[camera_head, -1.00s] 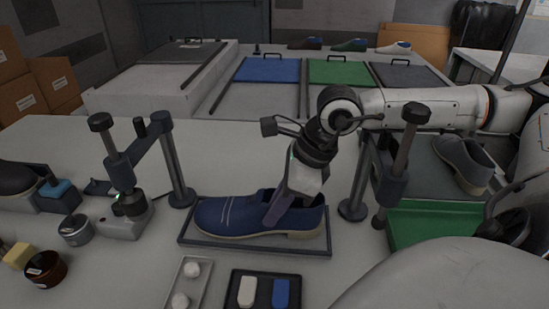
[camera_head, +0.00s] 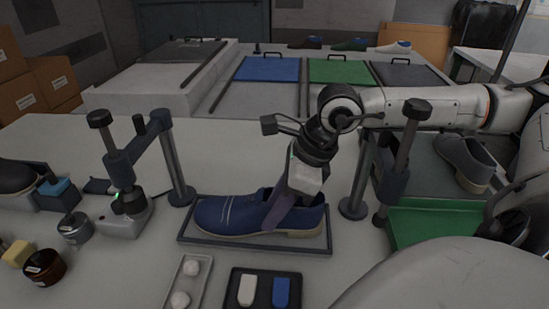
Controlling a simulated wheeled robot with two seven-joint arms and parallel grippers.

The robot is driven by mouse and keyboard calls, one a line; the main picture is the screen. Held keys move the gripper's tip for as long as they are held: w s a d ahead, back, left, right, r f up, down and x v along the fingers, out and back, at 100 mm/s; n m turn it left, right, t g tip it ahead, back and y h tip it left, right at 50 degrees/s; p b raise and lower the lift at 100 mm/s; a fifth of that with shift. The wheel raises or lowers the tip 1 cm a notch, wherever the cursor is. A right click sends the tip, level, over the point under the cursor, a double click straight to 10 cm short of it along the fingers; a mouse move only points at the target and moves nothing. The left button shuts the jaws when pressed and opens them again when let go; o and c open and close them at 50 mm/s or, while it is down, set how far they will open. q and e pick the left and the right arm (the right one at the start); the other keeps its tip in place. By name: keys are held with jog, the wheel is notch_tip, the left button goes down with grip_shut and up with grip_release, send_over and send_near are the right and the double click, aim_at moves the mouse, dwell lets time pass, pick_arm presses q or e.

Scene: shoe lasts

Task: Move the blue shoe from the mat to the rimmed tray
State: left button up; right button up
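The blue shoe (camera_head: 232,213) lies in a dark rimmed tray (camera_head: 188,238) in the middle of the table. Its toe points left and its heel is at the right. My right gripper (camera_head: 275,216) points down over the shoe's rear half. One finger shows along the near side of the shoe. The other finger is hidden, so I cannot tell whether the gripper is shut on the shoe or spread around it. My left gripper is not in view. I cannot identify the mat with certainty.
Dark posts (camera_head: 177,165) with clamp arms stand left and right of the tray. A green tray (camera_head: 432,218) and a grey shoe (camera_head: 466,160) are at the right. A small dark tray (camera_head: 262,300) with white and blue pieces and jars (camera_head: 45,267) are in front.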

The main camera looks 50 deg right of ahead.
jog(key=v, duration=1)
jog(key=shift+r+b, duration=0.15)
jog(key=shift+b, duration=0.15)
jog(key=x, duration=1)
jog(key=shift+p, duration=0.3)
